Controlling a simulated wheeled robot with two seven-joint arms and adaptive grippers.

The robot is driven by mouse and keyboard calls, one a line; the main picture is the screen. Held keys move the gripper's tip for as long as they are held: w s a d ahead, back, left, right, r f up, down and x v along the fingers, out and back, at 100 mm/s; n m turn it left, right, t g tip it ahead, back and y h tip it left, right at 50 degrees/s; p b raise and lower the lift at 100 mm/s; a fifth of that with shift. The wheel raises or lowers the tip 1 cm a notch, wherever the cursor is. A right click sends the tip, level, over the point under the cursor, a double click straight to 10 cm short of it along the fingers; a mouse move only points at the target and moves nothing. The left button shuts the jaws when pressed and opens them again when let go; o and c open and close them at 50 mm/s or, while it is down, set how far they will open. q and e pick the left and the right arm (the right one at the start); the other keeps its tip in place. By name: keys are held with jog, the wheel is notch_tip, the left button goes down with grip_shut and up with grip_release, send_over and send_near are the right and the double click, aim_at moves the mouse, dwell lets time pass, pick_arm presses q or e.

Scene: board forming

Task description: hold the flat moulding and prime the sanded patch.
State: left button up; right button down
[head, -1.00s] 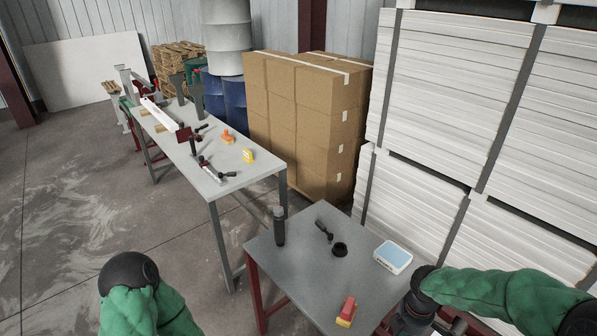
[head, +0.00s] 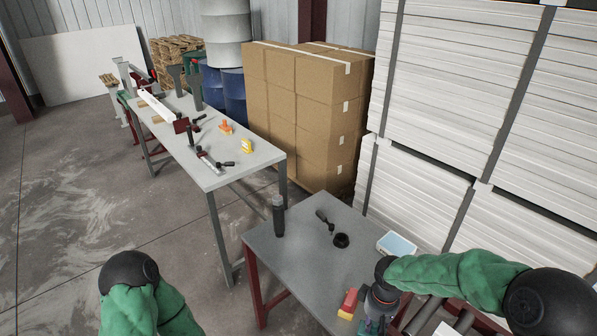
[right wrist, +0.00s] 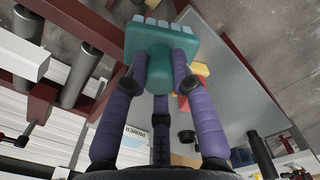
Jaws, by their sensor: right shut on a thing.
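The flat moulding appears to be the long white strip (head: 155,105) lying on the far grey workbench (head: 215,178). My right gripper (right wrist: 160,72) has purple fingers shut on a teal brush-like tool (right wrist: 160,50) with a row of pale tufts. In the head view this gripper (head: 376,308) is low over the right edge of the near table, beside a red and yellow block (head: 348,303). The sanded patch cannot be made out. My left arm shows at lower left; its gripper is out of view.
The near table (head: 300,265) holds a black cylinder (head: 278,216), a black tool (head: 325,219) and a black ring (head: 341,240). Clamps, an orange item (head: 226,127) and a yellow item (head: 246,146) lie on the far bench. Cartons (head: 300,115) and white board stacks (head: 440,80) stand behind.

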aim_at(362, 327)
jog(key=a+f+m, duration=0.1)
jog(key=m, duration=0.1)
jog(key=w+a+f+m+b, duration=0.1)
jog(key=m, duration=0.1)
jog(key=shift+w+a+f+m, duration=0.1)
jog(key=shift+a+f+m, duration=0.2)
jog(key=shift+a, duration=0.1)
